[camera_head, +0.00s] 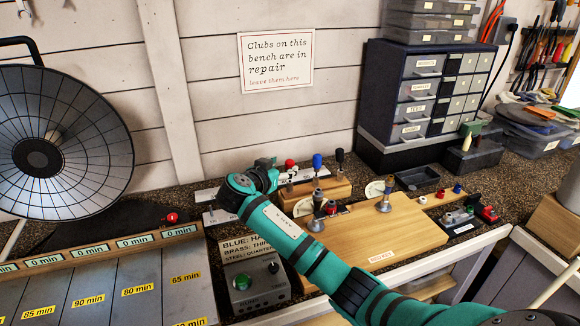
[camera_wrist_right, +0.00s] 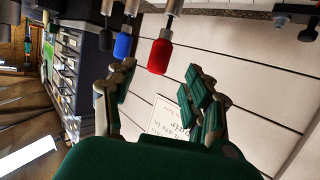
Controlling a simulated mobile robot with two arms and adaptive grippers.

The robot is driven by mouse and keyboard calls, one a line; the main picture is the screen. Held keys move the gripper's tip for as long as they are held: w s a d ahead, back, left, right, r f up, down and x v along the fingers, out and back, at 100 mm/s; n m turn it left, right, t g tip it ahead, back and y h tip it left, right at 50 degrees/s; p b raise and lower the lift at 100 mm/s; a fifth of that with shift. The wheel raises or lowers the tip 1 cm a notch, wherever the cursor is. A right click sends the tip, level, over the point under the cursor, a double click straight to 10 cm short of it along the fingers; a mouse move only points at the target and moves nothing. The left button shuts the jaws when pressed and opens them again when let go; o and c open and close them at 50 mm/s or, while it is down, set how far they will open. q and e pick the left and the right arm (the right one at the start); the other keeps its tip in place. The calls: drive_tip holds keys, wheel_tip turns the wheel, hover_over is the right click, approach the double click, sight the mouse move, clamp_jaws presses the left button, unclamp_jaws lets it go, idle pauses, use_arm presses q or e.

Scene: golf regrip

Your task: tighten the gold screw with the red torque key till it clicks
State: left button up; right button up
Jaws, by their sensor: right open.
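The red torque key (camera_head: 290,164) stands upright in a wooden block (camera_head: 330,190) beside a blue-handled key (camera_head: 317,161) and a black-handled one (camera_head: 340,156). My right gripper (camera_head: 268,173) is just left of the red key. In the right wrist view my right gripper (camera_wrist_right: 158,95) is open and empty. The red handle (camera_wrist_right: 160,57) lies just beyond its fingertips, between their lines and apart from them. The blue handle (camera_wrist_right: 122,46) is near one finger. Metal fittings (camera_head: 384,204) stand on the wooden board (camera_head: 350,228); I cannot make out a gold screw. My left gripper is out of view.
A drawer cabinet (camera_head: 420,95) stands behind right. Small clamps (camera_head: 462,217) lie at the right edge. My right arm crosses over the board.

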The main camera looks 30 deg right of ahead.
sight(288, 165)
drive_tip(key=shift+w+d+r+p, duration=0.1)
drive_tip(key=shift+d+p, duration=0.15)
drive_tip(key=shift+p, duration=0.05)
drive_tip(key=p+x, duration=0.2)
drive_tip(key=x, duration=0.3)
drive_tip(key=shift+a, duration=0.15)
drive_tip(key=shift+s, duration=0.2)
drive_tip(key=shift+c, duration=0.9)
clamp_jaws()
